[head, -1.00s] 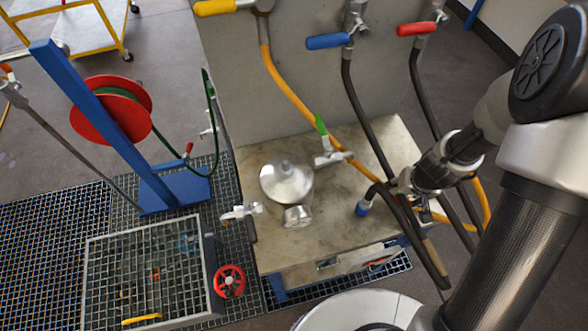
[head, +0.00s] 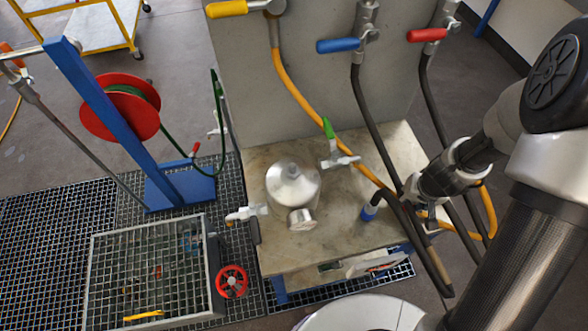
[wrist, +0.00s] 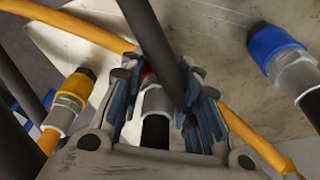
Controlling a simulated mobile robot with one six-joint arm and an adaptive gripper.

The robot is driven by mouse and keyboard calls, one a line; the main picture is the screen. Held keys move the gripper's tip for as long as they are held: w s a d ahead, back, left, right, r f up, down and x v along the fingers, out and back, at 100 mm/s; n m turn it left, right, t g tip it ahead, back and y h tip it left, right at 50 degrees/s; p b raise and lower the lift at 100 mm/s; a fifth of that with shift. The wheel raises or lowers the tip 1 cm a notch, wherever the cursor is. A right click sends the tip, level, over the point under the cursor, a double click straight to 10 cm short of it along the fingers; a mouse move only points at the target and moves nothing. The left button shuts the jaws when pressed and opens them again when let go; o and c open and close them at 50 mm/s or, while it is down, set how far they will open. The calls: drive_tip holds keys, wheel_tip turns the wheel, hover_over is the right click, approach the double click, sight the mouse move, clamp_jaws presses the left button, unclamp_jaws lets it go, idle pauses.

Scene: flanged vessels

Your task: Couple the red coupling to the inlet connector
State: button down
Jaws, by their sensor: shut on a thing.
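My gripper (wrist: 158,100) is shut on the red coupling (wrist: 149,77) at the end of a black hose. In the wrist view only a little red and a silver collar (wrist: 155,100) show between the fingers; a dark hose crosses in front. In the head view my gripper (head: 413,190) is over the right part of the bench, and the red coupling cannot be made out there. A shiny domed vessel (head: 292,180) stands on the bench, left of my gripper and apart from it. A short round metal port (head: 302,218) faces its front; I cannot tell whether this is the inlet connector.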

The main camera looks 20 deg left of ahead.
drive_tip(key=shift+r, duration=0.2)
idle(0.3)
drive_tip(key=shift+w+p+v, duration=0.2)
drive_tip(key=shift+p+v, duration=0.6)
drive_tip(key=shift+w+p+v, duration=0.15)
drive_tip(key=shift+p+v, duration=0.6)
drive_tip(key=shift+p, duration=0.1)
drive_tip(key=shift+w+p+v, duration=0.2)
drive_tip(key=shift+p+v, duration=0.6)
drive_tip(key=shift+r, duration=0.1)
